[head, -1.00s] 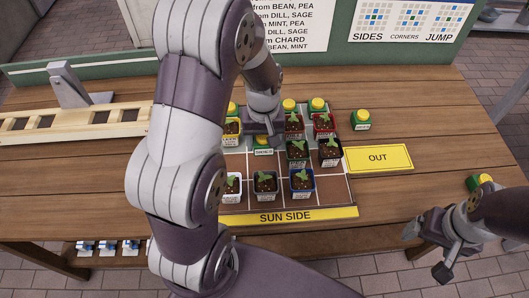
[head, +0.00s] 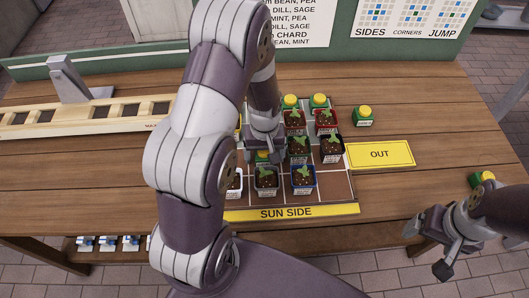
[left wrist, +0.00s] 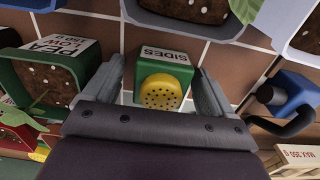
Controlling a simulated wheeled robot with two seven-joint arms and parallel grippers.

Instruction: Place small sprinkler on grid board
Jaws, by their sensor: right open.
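A small sprinkler, a green box with a yellow perforated top and a SIDES label, shows in the left wrist view (left wrist: 163,75). It stands between the two fingers of my left gripper (left wrist: 163,90), with a gap at its left side. In the head view my left gripper (head: 264,143) is low over the middle of the grid board (head: 325,210), hiding most of the sprinkler (head: 262,157). Whether the sprinkler rests on the board is unclear. My right gripper (head: 428,245) is open and empty at the table's front right edge.
Potted seedlings (head: 303,175) crowd around the left gripper on the board. Other green sprinklers (head: 364,115) stand behind and beside it, and one (head: 482,179) is at the far right. A yellow OUT plate (head: 380,154) and a wooden tray (head: 85,115) flank the board.

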